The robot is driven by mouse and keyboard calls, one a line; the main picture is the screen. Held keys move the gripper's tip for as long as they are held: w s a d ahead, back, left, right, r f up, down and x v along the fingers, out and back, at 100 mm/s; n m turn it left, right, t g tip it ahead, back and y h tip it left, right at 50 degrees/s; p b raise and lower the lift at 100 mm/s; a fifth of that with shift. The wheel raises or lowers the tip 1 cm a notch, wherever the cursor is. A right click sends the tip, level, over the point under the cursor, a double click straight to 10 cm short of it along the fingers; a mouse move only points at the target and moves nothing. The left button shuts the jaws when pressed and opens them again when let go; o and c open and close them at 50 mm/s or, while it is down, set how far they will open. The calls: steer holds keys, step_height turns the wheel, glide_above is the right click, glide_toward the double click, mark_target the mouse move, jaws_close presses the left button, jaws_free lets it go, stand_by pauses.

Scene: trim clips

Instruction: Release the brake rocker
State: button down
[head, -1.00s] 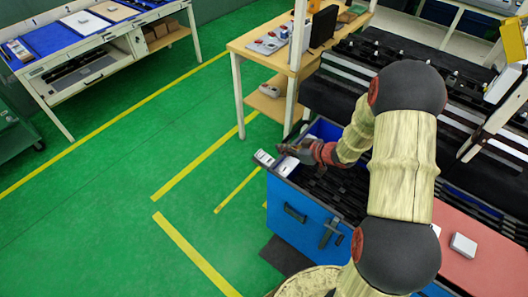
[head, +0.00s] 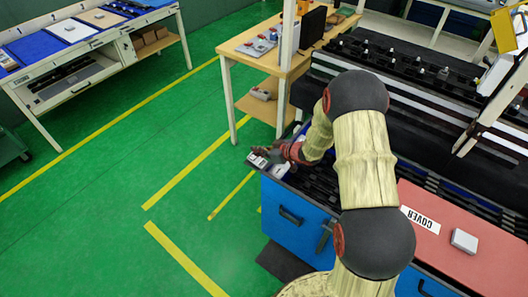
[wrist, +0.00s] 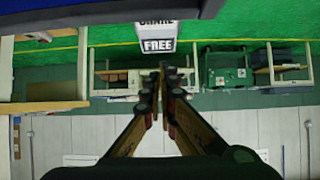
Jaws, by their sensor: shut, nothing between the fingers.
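My gripper (head: 262,151) is shut and empty at the near left corner of the blue cabinet (head: 292,213). A small white and dark block (head: 257,161) sits at that corner, right by my fingertips. In the wrist view a pale block (wrist: 158,38) carries the word FREE, with another word above it that I cannot read surely; it is probably the brake rocker. My shut fingertips (wrist: 163,72) show just below it in that picture. I cannot tell whether they touch it or which way the rocker is tilted.
A second small white block (head: 281,170) sits right of the first. A red cover plate (head: 462,235) with a COVER label and a white box (head: 464,241) lies at right. A wooden bench (head: 257,62) stands behind. The green floor (head: 110,235) at left is clear.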

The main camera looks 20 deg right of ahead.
mark_target(251, 155)
steer(key=shift+w+a+f+b, duration=0.1)
steer(key=shift+f+b, duration=0.1)
steer(key=shift+f, duration=0.4)
steer(key=shift+w+f+b, duration=0.1)
steer(key=shift+f+b, duration=0.05)
steer(key=shift+f, duration=0.45)
steer(key=shift+a+r+p, duration=0.1)
steer(key=shift+p, duration=0.55)
steer(key=shift+w+a+f+g+h+p, duration=0.1)
steer(key=shift+w+f+g+h+p, duration=0.15)
steer(key=shift+p, duration=0.55)
steer(key=shift+a+f+g+h+p, duration=0.15)
steer(key=shift+g+p, duration=0.2)
steer(key=shift+p, duration=0.4)
steer(key=shift+r+p, duration=0.1)
steer(key=shift+p, duration=0.4)
steer(key=p, duration=0.3)
steer(key=g+h+p, duration=0.1)
steer(key=p, duration=0.2)
steer(key=shift+w+a+r+g, duration=0.1)
steer(key=shift+w+a+g, duration=0.05)
steer(key=shift+w+g, duration=0.2)
steer(key=p, duration=0.3)
steer(key=shift+w+a+f+g+h, duration=0.1)
steer(key=shift+f+g+h, duration=0.25)
steer(key=shift+h, duration=0.05)
steer(key=shift+f+p, duration=0.15)
steer(key=shift+p, duration=0.3)
steer(key=shift+a+f, duration=0.1)
steer(key=shift+f, duration=0.05)
